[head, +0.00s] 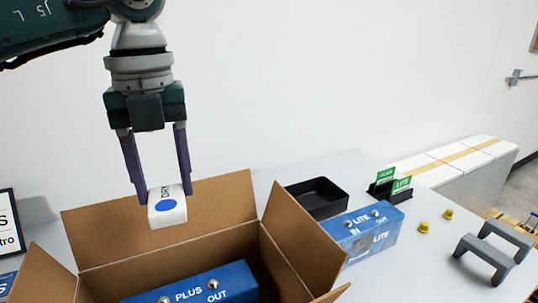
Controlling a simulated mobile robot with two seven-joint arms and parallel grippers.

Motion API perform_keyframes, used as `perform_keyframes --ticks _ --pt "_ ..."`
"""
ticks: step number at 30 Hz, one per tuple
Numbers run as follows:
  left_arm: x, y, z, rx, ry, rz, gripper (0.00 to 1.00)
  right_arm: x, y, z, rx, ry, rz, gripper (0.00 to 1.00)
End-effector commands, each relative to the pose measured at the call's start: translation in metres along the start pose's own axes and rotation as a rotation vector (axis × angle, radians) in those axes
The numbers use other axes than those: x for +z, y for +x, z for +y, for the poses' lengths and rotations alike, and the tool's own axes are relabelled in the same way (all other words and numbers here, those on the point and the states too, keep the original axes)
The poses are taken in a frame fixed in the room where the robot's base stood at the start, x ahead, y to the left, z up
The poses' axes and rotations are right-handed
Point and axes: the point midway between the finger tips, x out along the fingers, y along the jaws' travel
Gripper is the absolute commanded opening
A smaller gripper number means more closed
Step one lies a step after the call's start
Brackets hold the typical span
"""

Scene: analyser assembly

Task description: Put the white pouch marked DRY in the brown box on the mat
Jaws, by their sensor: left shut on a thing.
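The white pouch (168,212) has a blue oval and the letters DRY on it. My left gripper (160,190) is shut on the pouch and holds it in the air, in the picture in front of the box's back flap. The open brown box (170,249) stands at the lower left with its flaps spread. A blue unit marked PLUS and OUT (228,279) lies inside the box. The mat under the box is hidden. My right gripper is not in view.
A black tray (317,198) and a blue LITE unit (377,236) stand right of the box. Green cards in black holders (400,190), yellow knobs (424,227) and grey handles (486,258) are further right. A framed sign (8,225) stands at the left edge.

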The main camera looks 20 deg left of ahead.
Motion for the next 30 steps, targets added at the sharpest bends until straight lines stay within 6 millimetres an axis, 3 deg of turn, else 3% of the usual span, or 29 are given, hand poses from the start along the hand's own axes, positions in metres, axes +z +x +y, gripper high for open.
perform_keyframes --ticks 3,11,30 --pt "0.002 0.004 0.003 0.002 -0.077 -0.001 0.04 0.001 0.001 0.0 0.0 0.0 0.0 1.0" --pt "0.002 0.021 0.003 0.003 -0.09 -0.001 0.04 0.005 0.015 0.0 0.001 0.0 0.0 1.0" --pt "0.002 0.104 0.003 0.002 -0.087 -0.001 0.04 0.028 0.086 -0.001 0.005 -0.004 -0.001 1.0"
